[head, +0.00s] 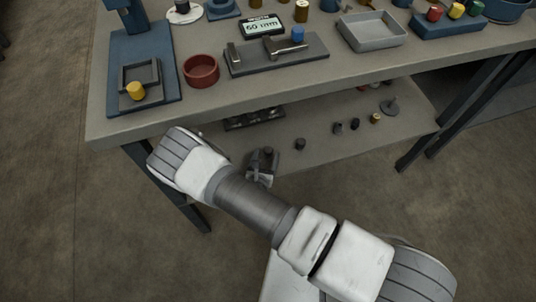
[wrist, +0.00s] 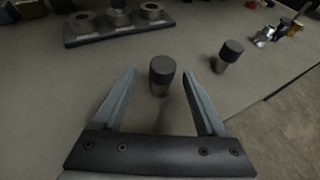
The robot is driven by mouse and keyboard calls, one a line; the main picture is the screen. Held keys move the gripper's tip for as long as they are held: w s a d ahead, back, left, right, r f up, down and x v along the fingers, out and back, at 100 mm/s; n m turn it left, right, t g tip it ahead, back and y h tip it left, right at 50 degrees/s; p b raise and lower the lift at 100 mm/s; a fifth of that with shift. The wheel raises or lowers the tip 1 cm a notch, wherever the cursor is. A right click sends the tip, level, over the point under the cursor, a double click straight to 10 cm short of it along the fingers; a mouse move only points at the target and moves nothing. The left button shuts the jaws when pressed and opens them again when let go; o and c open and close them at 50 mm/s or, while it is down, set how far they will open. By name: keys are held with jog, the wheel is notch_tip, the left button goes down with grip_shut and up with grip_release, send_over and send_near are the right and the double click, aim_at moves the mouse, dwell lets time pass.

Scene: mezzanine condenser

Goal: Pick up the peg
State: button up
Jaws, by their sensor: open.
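A dark cylindrical peg (wrist: 162,76) with a knurled-looking cap stands upright on the lower shelf, in the wrist view. My gripper (wrist: 160,86) is open, its two fingers reaching toward the peg with one on either side in the picture; I cannot tell whether they are level with it or touch it. In the head view my gripper (head: 262,168) is low over the shelf, and the small dark peg top (head: 268,150) shows just beyond it, partly hidden. A second dark peg-like cylinder (wrist: 231,51) stands to the right; it also shows in the head view (head: 300,144).
A dark block with several round pieces (wrist: 118,22) lies behind the peg; it shows on the lower shelf (head: 254,118). More small parts (head: 355,124) stand at the shelf's right. The workbench top (head: 290,78) overhangs the shelf. The shelf's front edge is near the gripper.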

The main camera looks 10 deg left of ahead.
aim_at(270, 147)
jog(key=b+x, duration=0.2)
jog(key=x, duration=0.3)
jog(key=shift+w+d+f, duration=0.1)
jog(key=shift+w+d, duration=0.05)
jog(key=shift+w, duration=0.2)
grip_shut()
